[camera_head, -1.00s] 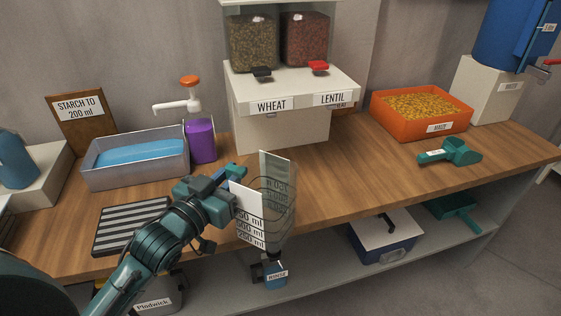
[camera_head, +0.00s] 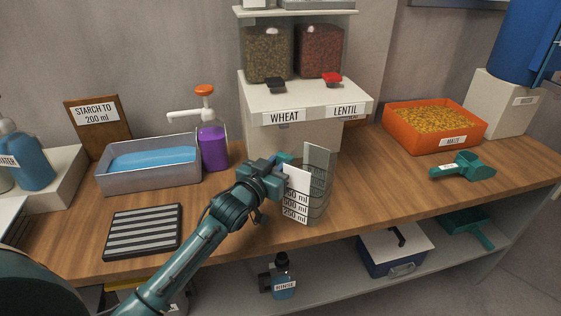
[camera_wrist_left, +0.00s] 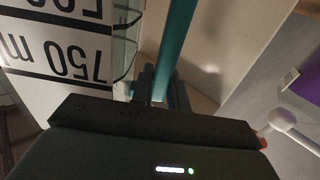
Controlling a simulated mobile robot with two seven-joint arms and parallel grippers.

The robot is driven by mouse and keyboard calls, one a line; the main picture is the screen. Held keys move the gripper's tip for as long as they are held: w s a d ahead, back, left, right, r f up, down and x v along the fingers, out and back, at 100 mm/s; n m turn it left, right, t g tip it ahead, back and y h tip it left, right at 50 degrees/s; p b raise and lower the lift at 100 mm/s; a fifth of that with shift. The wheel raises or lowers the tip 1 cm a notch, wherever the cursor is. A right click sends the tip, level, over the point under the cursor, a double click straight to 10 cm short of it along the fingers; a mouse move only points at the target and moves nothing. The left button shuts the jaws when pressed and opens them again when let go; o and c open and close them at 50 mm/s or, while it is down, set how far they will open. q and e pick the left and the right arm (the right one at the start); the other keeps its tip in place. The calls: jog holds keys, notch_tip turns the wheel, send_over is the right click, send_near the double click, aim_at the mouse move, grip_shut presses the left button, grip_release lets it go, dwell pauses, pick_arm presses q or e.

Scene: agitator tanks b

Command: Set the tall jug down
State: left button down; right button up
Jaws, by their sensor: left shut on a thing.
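The tall jug (camera_head: 318,185) is clear, with a white scale strip and dark volume marks. It looks upright over the front part of the wooden counter (camera_head: 370,180); I cannot tell whether its base touches the wood. My left gripper (camera_head: 284,166) is at the jug's left side, shut on its handle. The wrist view shows the teal handle (camera_wrist_left: 177,45) between the fingers (camera_wrist_left: 160,88) and the jug's scale (camera_wrist_left: 70,50) upside down at the left. The fingertips are partly hidden in the head view. My right gripper is not in view.
A striped black mat (camera_head: 144,231) and a grey tray of blue liquid (camera_head: 150,165) lie to the left. A purple pump bottle (camera_head: 213,148) and the wheat and lentil dispenser (camera_head: 300,100) stand behind. A teal scoop (camera_head: 465,168) lies right; the counter between is clear.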

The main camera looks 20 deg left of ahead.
pick_arm(q)
jog(key=shift+f, duration=0.15)
jog(key=c, duration=1.4)
grip_release()
jog(key=shift+o, duration=0.2)
jog(key=shift+s+r, duration=0.1)
jog(key=shift+r, duration=0.1)
jog(key=s+a, duration=0.2)
jog(key=s, duration=1)
jog(key=s+d+f+g, duration=0.3)
jog(key=s+d+f, duration=0.2)
jog(key=s+f, duration=0.3)
jog(key=s+d+f+g+h, duration=0.1)
jog(key=s+d+f+g, duration=0.2)
jog(key=s+d+f, duration=0.2)
jog(key=s+f, duration=0.3)
jog(key=s, duration=0.1)
jog(key=shift+d+f+m, duration=0.25)
jog(key=shift+d+m, duration=0.05)
jog(key=shift+d, duration=0.05)
